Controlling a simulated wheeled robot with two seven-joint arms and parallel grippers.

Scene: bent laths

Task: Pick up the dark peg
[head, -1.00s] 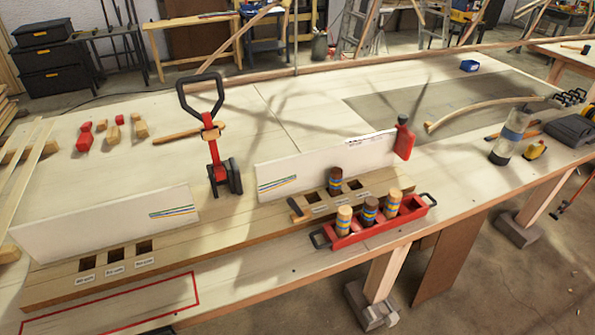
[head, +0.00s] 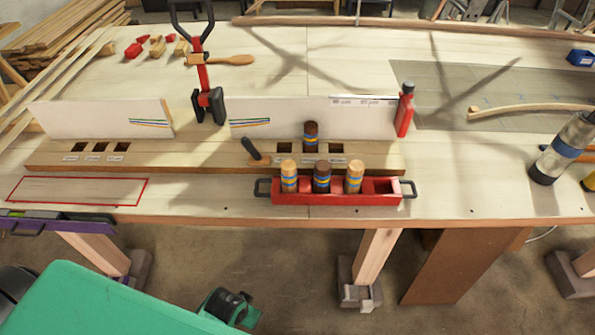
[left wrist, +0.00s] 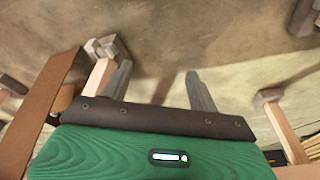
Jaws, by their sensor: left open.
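One dark brown peg (head: 311,135) with blue and yellow bands stands upright in a hole of the right wooden block (head: 385,160). A second dark peg (head: 321,178) stands in the red tray (head: 335,198), between two light pegs, the left one (head: 289,177) and the right one (head: 353,178). The tray's right end is empty. My left gripper (left wrist: 158,88) is open and empty in the left wrist view, over the floor, with no peg near its fingers. I cannot make out its fingers in the head view. My right gripper is not in view.
The left block's holes (head: 97,147) are empty. A white panel (head: 290,117) stands behind the right block, with a red bottle (head: 405,110) at its end. A red clamp (head: 203,80) stands between the panels.

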